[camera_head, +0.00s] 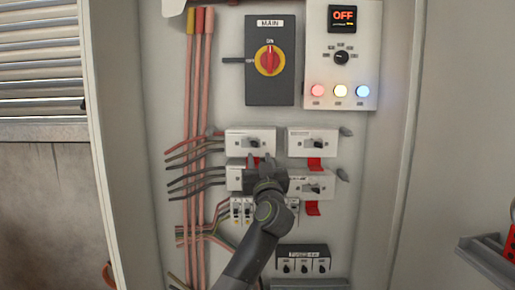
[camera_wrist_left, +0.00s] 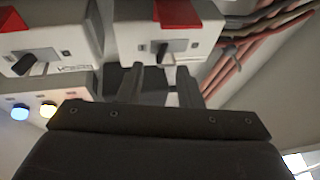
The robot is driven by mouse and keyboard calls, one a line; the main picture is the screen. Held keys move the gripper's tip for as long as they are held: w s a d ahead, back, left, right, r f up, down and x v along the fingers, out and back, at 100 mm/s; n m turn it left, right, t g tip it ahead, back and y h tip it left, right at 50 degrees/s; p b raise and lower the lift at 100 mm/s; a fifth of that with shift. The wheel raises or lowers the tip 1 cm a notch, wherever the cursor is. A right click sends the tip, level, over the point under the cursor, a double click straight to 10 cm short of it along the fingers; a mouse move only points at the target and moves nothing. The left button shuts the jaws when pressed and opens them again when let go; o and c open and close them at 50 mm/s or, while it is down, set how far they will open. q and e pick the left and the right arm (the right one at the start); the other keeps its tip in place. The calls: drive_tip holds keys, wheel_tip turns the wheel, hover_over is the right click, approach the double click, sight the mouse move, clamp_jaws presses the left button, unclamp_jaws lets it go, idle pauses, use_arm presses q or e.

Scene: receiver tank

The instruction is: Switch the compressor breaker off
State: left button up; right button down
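Several white breaker boxes sit on the panel. The upper-left breaker (camera_head: 236,138) has a dark lever and also shows in the left wrist view (camera_wrist_left: 205,22). The upper-right breaker (camera_head: 300,136) and lower-right breaker (camera_head: 299,187) have red tags below their levers. The lower-left breaker (camera_head: 234,179) is mostly hidden behind my left gripper (camera_head: 263,161). That gripper's fingers (camera_wrist_left: 160,78) are apart with nothing held, just below the upper-left breaker's lever in the head view. Contact cannot be told. The labels are too small to read, so I cannot tell which is the compressor's. My right gripper is out of view.
Above are a dark main switch (camera_head: 257,92) with a red handle and a white control box (camera_head: 317,67) reading OFF, with three lights. Cables (camera_head: 196,110) run along the left. Small breakers (camera_head: 241,210) and a black knob box (camera_head: 303,259) sit below. Cabinet walls flank the panel.

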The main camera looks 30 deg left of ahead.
sight(257, 148)
use_arm(q)
drive_tip(key=shift+p+x, duration=0.35)
drive_tip(key=shift+x, duration=1.85)
